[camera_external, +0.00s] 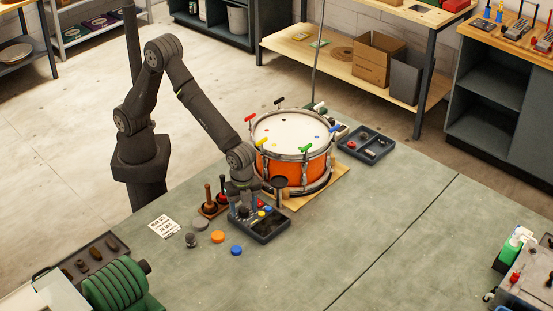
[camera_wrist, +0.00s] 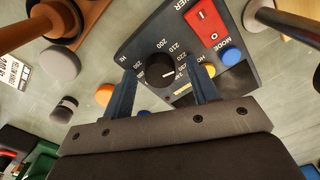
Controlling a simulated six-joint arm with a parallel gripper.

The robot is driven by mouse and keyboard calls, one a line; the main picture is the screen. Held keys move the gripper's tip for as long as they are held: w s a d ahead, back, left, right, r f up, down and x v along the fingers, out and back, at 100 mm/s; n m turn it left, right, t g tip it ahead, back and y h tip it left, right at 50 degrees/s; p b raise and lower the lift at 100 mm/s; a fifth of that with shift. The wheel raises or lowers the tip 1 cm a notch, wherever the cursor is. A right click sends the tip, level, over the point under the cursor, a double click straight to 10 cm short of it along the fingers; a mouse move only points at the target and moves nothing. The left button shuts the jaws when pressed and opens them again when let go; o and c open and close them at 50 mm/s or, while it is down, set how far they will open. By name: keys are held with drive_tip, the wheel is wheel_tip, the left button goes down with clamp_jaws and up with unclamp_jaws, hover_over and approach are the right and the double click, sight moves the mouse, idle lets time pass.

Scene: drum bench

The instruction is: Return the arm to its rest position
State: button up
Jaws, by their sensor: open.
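My gripper (camera_external: 243,203) hangs over the dark control box (camera_external: 270,228) on the bench, at the near side of the drum. In the wrist view my gripper (camera_wrist: 161,78) is open, with one finger on either side of the box's black dial knob (camera_wrist: 159,70). Nothing is held between the fingers. I cannot tell whether they touch the knob or stay just above it. The box also carries a red switch (camera_wrist: 207,18), a blue button (camera_wrist: 231,56) and a yellow button (camera_wrist: 211,70). My arm is bent, reaching down and forward from its column.
An orange drum (camera_external: 276,170) with coloured tuning keys stands on a wooden board close to my forearm. The bench's right middle is clear.

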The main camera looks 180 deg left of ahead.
drive_tip(key=shift+m, duration=2.2)
drive_tip(key=o, duration=1)
drive_tip(key=shift+r, duration=0.1)
drive_tip(key=s+d+r+n+t+y, duration=0.1)
drive_tip(key=s+r+n, duration=0.25)
drive_tip(key=r, duration=0.65)
drive_tip(key=s+d+r+n, duration=0.1)
drive_tip(key=s+r+n, duration=0.25)
drive_tip(key=r, duration=0.65)
drive_tip(key=s+r+n+t+y, duration=0.1)
drive_tip(key=s+r+n, duration=0.3)
drive_tip(key=r, duration=0.6)
drive_tip(key=shift+m, duration=0.6)
drive_tip(key=x, duration=0.9)
drive_tip(key=shift+s+f, duration=0.15)
drive_tip(key=shift+f, duration=0.25)
